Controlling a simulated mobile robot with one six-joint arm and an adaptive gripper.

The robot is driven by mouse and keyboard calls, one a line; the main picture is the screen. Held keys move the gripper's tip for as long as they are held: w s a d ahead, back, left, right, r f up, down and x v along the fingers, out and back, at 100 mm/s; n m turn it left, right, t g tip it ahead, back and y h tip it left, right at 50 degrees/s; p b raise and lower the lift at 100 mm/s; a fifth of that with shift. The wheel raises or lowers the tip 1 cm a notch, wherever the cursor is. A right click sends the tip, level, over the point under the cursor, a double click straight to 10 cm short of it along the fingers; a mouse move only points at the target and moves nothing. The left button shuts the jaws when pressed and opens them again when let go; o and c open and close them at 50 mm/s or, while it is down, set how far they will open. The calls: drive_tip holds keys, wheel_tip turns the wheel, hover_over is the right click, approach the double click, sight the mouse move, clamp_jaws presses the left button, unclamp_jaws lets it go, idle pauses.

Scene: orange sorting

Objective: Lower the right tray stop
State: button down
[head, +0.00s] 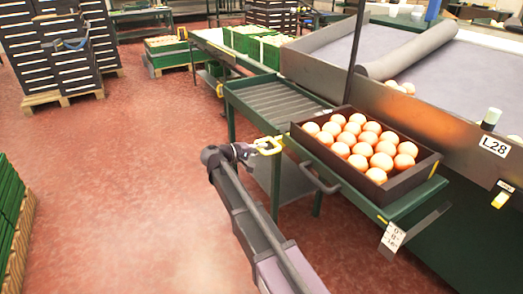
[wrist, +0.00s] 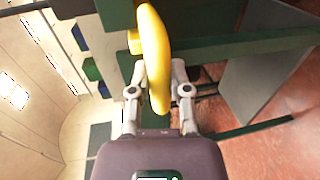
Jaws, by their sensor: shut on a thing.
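A yellow stop handle (head: 269,146) sits at the left end of the green stand, by the near corner of the tray. My gripper (head: 253,149) is shut on it. In the wrist view the yellow handle (wrist: 154,45) runs up between the two fingers of my gripper (wrist: 158,82), close to a dark green frame. A dark tray (head: 412,190) filled with several oranges rests on the green stand (head: 345,185), just right of my gripper. How far the stop is raised or lowered I cannot tell.
A dark bar handle (head: 313,178) juts from the stand's front. A roller shelf (head: 272,100) lies behind my gripper. A grey sorting table (head: 450,100) with an L28 label stands at the right. Green crates (head: 12,215) stand far left; the red floor (head: 120,170) is clear.

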drive_tip(key=shift+s+f, duration=0.1)
drive_tip(key=shift+f, duration=0.1)
drive_tip(key=c, duration=0.6)
unclamp_jaws()
drive_tip(key=shift+f, duration=0.1)
drive_tip(key=shift+o, duration=0.2)
drive_tip(key=f+v, duration=0.2)
drive_tip(key=v, duration=1)
drive_tip(key=shift+s+a, duration=0.25)
drive_tip(key=shift+a, duration=0.35)
drive_tip(key=shift+s+f, duration=0.1)
drive_tip(key=shift+f, duration=0.05)
